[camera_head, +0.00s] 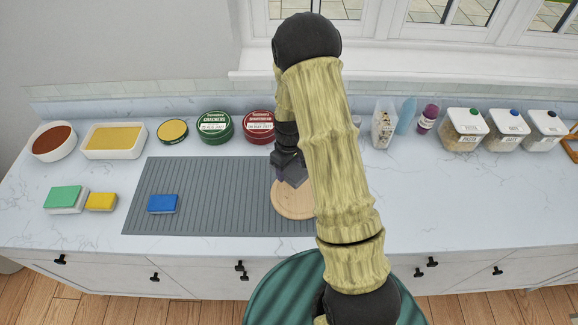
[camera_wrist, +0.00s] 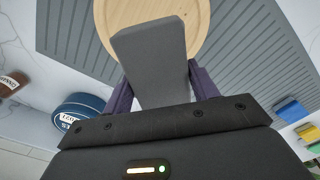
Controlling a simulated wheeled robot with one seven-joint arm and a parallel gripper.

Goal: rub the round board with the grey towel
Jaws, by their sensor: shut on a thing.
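The round board (camera_head: 292,204) is pale wood and lies flat on the grey ribbed mat, near its right end. My arm hides its right part in the head view. In the wrist view the board (camera_wrist: 199,20) is beyond the fingertips. The grey towel (camera_wrist: 152,55) looks like a stiff dark grey slab. My gripper (camera_wrist: 158,80) is shut on it, with a purple finger on each side. In the head view my gripper (camera_head: 287,168) is over the board's far part, with the towel (camera_head: 296,178) pointing down at it. I cannot tell whether the towel touches the board.
The ribbed mat (camera_head: 220,195) holds a blue sponge (camera_head: 162,204). Green and yellow sponges (camera_head: 100,201) lie left of it. Bowls and round tins (camera_head: 214,127) line the back. Lidded containers (camera_head: 465,128) stand at the right.

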